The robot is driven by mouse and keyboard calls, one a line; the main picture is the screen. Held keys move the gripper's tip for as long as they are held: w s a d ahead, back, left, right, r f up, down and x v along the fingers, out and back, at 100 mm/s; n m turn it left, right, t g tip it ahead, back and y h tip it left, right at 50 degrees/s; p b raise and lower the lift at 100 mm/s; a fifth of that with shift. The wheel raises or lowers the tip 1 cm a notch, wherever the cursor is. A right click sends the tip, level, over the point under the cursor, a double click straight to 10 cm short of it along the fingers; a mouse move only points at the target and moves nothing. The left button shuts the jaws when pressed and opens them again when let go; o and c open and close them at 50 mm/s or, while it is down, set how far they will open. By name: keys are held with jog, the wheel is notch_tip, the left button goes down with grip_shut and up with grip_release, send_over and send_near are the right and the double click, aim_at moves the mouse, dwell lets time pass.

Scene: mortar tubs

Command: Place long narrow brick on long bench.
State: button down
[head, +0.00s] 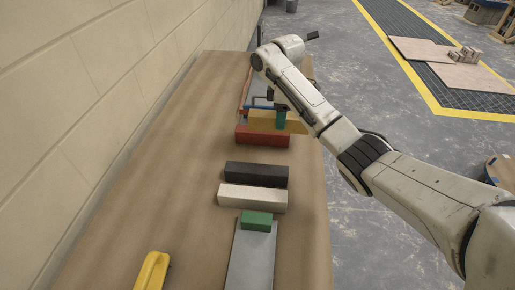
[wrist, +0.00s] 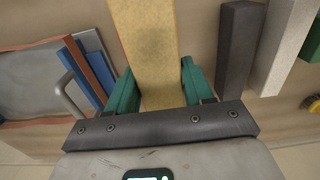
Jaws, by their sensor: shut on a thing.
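My gripper (head: 280,119) has its green fingers shut on a yellow brick (head: 262,122), over the far part of the brown bench (head: 130,195). In the wrist view the yellow brick (wrist: 150,50) lies between the two green fingers (wrist: 157,90) and reaches away past them. I cannot tell whether it touches anything below. A red brick (head: 262,137) lies just in front of it on the bench. A black brick (head: 256,175) and a whitish brick (head: 252,198) lie crosswise nearer, also in the wrist view.
A small green block (head: 256,220) sits on a grey plate (head: 250,260) at the near end. A yellow tool (head: 152,271) lies near left. Blue (wrist: 87,75) and red-brown bars lie beside the fingers in the wrist view. The bench's left strip is clear beside the wall.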

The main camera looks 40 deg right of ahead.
jog(key=a+f, duration=0.2)
jog(key=w+a+f, duration=0.1)
jog(key=a+f, duration=0.1)
jog(key=a+f+p, duration=0.1)
jog(key=a+f, duration=0.1)
jog(key=a, duration=0.1)
jog(key=shift+w+f, duration=0.2)
jog(key=shift+w, duration=0.2)
jog(key=shift+a+f+p, duration=0.15)
jog(key=shift+f, duration=0.8)
jog(key=shift+a+f+p, duration=0.1)
jog(key=shift+f+p, duration=0.05)
jog(key=shift+f, duration=0.75)
jog(key=shift+f, duration=0.15)
jog(key=shift+c, duration=2.2)
grip_release()
notch_tip(320, 180, up, 12)
jog(key=shift+b, duration=0.35)
jog(key=shift+a, duration=0.1)
